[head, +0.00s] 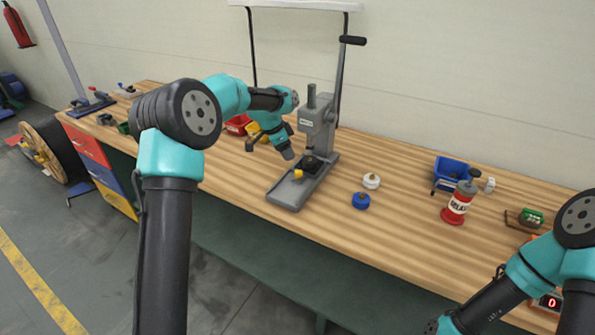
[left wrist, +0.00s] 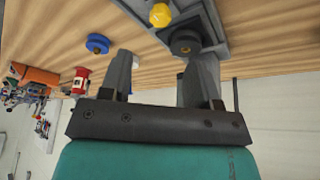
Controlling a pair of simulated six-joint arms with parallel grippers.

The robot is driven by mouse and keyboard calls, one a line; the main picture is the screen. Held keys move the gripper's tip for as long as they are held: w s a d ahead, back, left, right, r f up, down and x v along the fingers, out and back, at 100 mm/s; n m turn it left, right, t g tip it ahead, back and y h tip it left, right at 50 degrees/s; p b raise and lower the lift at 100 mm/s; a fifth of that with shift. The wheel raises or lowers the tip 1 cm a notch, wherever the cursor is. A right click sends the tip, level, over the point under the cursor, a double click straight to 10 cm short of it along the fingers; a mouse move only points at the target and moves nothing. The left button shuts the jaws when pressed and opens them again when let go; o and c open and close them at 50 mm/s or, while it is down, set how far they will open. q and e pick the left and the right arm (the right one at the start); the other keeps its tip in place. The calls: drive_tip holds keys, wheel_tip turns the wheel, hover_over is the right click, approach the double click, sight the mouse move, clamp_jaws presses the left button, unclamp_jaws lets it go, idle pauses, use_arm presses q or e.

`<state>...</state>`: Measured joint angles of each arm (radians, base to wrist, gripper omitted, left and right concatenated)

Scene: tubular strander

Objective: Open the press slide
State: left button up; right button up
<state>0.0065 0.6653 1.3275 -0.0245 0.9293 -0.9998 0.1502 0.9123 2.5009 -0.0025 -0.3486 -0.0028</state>
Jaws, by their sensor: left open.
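The grey press (head: 316,135) stands on the wooden bench, with its slotted base (head: 288,193) toward the front edge. Its lever ends in a black grip (head: 352,40), raised at the upper right. A dark round part (head: 312,161) and a yellow knob (head: 298,174) sit at the base. The left wrist view also shows the yellow knob (left wrist: 160,14) and the dark round part (left wrist: 185,42). My left gripper (head: 284,152) is open and empty, just left of the press column. In the left wrist view its fingers (left wrist: 150,78) are spread apart. My right gripper is out of view.
A white cap (head: 371,181) and a blue cap (head: 361,201) lie right of the press. A red bin (head: 237,124) is behind my left arm. The bench between the caps and the bottle is clear.

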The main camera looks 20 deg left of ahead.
sight(298, 171)
use_arm(q)
drive_tip(key=x, duration=1)
drive_tip(key=shift+d+f, duration=0.1)
drive_tip(key=shift+f, duration=0.05)
clamp_jaws()
